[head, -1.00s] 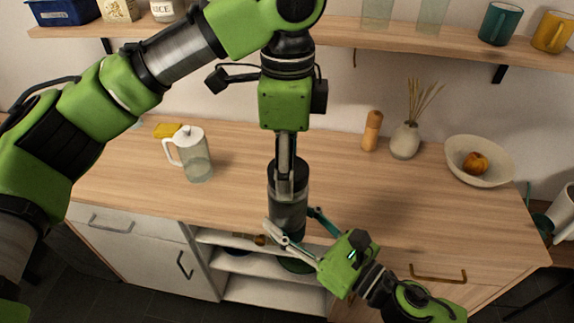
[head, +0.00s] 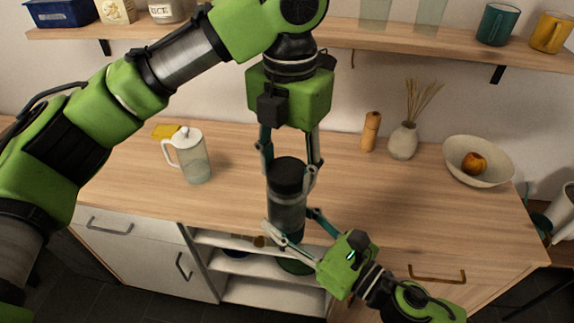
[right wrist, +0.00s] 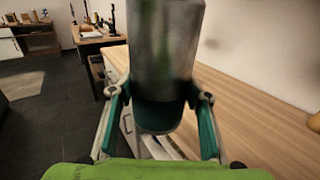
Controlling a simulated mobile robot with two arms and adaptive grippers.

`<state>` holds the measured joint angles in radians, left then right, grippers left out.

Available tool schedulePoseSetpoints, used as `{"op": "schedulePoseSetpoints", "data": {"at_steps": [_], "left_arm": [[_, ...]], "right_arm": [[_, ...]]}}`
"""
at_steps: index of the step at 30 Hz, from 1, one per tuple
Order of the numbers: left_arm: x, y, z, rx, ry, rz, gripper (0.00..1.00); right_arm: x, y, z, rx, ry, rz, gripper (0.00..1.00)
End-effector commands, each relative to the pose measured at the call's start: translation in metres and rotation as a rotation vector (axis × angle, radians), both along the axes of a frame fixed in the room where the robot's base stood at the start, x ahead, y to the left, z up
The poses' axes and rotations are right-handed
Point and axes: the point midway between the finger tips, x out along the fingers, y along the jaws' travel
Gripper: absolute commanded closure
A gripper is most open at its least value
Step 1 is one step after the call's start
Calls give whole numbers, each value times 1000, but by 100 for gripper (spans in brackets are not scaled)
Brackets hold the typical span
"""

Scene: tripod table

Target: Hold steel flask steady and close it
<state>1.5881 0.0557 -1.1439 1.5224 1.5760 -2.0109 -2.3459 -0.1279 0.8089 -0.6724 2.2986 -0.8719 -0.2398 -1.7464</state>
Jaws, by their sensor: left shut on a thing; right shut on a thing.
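The steel flask (head: 287,212) stands upright at the front edge of the wooden worktop, with its dark lid (head: 288,172) on top. My left gripper (head: 289,178) comes from above, with its fingers on both sides of the lid, shut on it. My right gripper (head: 290,226) comes from the lower right and is shut around the lower part of the flask. In the right wrist view the flask (right wrist: 166,60) fills the middle, its dark lower end between the fingers of my right gripper (right wrist: 160,112). The lid's top lies outside that view.
A lidded glass pitcher (head: 192,158) stands left of the flask, with a yellow item (head: 165,131) behind it. A wooden mill (head: 371,131), a reed vase (head: 403,141) and a bowl (head: 478,166) with fruit stand at the back right. A wall shelf (head: 400,42) runs above.

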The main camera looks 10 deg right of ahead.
Motion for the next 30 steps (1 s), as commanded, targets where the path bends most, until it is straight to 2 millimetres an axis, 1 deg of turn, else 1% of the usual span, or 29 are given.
{"op": "schedulePoseSetpoints", "data": {"at_steps": [3, 6, 9, 13, 21, 22, 23, 24, 30], "left_arm": [[1, 0, 1, -2, -3, -233, 75], [0, -1, 1, -3, -1, -399, 75], [0, -1, 1, -4, 0, -513, 75], [0, -1, 1, -5, 0, -576, 75], [0, -1, 1, -6, 1, -580, 75], [0, -1, 1, -6, 1, -580, 47], [0, -1, 1, -6, 1, -580, 39], [-1, -1, 1, -6, 1, -580, 38], [-1, -1, 0, -6, 3, -580, 38]], "right_arm": [[-2, 1, 0, -1, -1, 5, 100], [-2, 1, 0, -2, -1, 5, 100], [-2, 1, 0, -2, -1, 6, 100], [-2, 1, 0, -2, -1, 6, 100], [-2, 2, 0, -2, -1, 6, 100], [-2, 2, 0, -2, -1, 6, 100], [-2, 2, 0, -2, -1, 6, 100], [-2, 1, 0, -2, -1, 5, 100], [-1, 1, 1, -1, -2, 3, 100]]}}
